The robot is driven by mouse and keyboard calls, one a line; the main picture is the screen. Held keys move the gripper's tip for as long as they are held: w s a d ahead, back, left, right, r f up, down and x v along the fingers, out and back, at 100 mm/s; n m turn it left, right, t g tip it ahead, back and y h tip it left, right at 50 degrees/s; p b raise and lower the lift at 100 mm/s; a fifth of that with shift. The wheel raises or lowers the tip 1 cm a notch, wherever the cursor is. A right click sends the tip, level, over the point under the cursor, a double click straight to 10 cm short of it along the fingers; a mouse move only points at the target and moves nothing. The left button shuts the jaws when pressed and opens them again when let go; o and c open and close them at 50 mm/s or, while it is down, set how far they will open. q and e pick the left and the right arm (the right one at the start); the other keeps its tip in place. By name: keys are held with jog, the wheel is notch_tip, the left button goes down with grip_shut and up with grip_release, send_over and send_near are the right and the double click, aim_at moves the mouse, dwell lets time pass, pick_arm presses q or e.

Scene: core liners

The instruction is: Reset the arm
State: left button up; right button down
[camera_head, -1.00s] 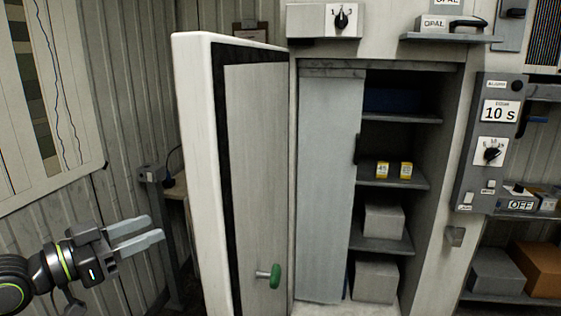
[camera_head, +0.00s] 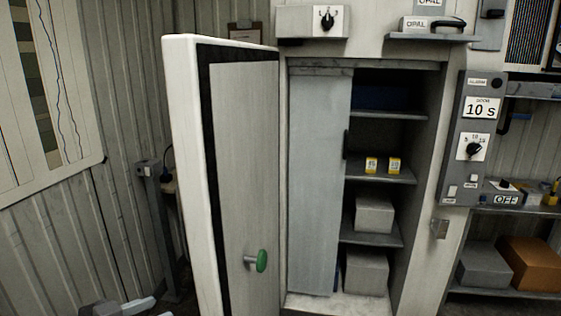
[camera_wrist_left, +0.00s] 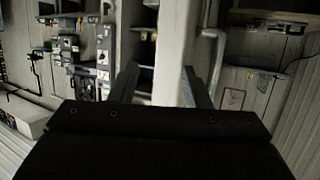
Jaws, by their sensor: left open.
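My left gripper (camera_head: 118,308) shows only as fingertips at the bottom left edge of the head view. In the left wrist view its two fingers (camera_wrist_left: 157,85) are spread apart with nothing between them. It is left of and below the open white cabinet door (camera_head: 192,170) and apart from it. The door has a green knob (camera_head: 262,261) on its inner face. My right gripper is in neither view.
The cabinet holds a grey sliding panel (camera_head: 318,180), two small yellow-labelled items (camera_head: 382,165) and grey boxes (camera_head: 374,214). A control panel (camera_head: 475,140) is on the right. A narrow stand (camera_head: 152,200) is behind the door, by the corrugated wall.

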pick_arm(q)
jog(key=s+a+f+n+g+y, duration=0.25)
jog(key=s+f+y, duration=0.4)
jog(key=f, duration=0.65)
jog(key=s+a+f+n+g+y, duration=0.25)
jog(key=s+f, duration=0.25)
jog(key=s, duration=0.4)
jog(key=s+a+f+n+g+y, duration=0.1)
jog(key=s+f+n+g, duration=0.2)
jog(key=s, duration=0.6)
notch_tip(320, 180, down, 33)
jog(key=s+a+g+b, duration=0.1)
jog(key=s+a+b, duration=0.1)
jog(key=b, duration=0.3)
jog(key=s+d+f+g+b, duration=0.1)
jog(key=s+f+b, duration=0.3)
jog(key=s+f, duration=1)
notch_tip(320, 180, down, 4)
jog(key=shift+d+h, duration=0.25)
jog(key=shift+h, duration=0.15)
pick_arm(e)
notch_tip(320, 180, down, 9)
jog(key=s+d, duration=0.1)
pick_arm(q)
jog(key=shift+w, duration=0.1)
jog(key=shift+c, duration=0.7)
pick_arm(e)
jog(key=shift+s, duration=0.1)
